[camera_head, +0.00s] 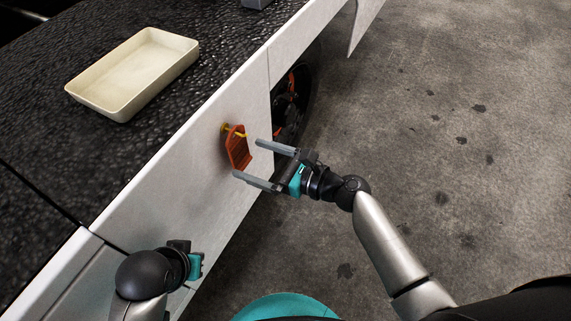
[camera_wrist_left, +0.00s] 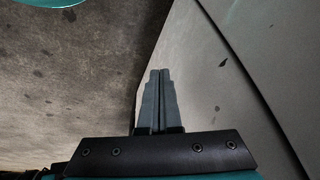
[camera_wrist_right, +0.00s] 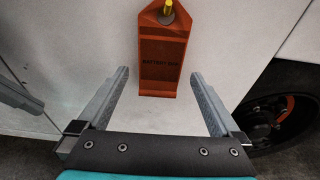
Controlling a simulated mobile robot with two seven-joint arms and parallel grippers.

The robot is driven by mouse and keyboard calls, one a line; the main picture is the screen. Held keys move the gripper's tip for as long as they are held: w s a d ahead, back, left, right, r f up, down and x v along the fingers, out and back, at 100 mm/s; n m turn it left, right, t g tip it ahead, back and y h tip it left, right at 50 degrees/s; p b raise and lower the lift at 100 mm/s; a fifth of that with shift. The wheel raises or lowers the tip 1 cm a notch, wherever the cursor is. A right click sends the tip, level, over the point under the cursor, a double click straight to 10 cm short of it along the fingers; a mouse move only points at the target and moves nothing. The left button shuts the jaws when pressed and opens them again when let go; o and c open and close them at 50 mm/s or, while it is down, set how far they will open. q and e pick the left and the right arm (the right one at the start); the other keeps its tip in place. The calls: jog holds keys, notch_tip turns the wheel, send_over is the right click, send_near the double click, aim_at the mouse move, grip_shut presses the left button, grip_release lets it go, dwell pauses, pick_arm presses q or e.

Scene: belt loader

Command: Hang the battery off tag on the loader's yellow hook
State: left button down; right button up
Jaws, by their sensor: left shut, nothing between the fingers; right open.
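The battery off tag (camera_head: 238,150) is an orange-red plate with dark lettering. It hangs by its top hole on the yellow hook (camera_head: 243,135) on the loader's white side panel. In the right wrist view the tag (camera_wrist_right: 162,62) hangs upright, with the tip of the yellow hook (camera_wrist_right: 168,6) showing at its top. My right gripper (camera_head: 255,162) is open and empty, its fingers spread and pointing at the panel, apart from the tag. In the right wrist view the tag is beyond and between the fingertips (camera_wrist_right: 159,78). My left gripper (camera_wrist_left: 160,75) is shut and empty, low beside the panel.
A cream tray (camera_head: 117,103) stands empty on the loader's black belt (camera_head: 60,135). A wheel (camera_head: 294,100) sits under the panel, right of the tag. The white panel (camera_head: 187,172) is close to both grippers. The stained concrete floor (camera_head: 470,190) on the right is clear.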

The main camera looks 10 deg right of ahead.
jog(key=shift+s+d, duration=0.25)
jog(key=shift+d, duration=0.15)
pick_arm(q)
jog(key=s+f+g+p, duration=0.1)
jog(key=s+f+p, duration=0.2)
jog(key=f, duration=0.5)
jog(key=shift+s+a+f+g+p, duration=0.2)
jog(key=shift+a+g+p, duration=0.1)
jog(key=shift+p, duration=0.25)
pick_arm(e)
jog(key=v, duration=1.4)
jog(key=shift+s, duration=0.15)
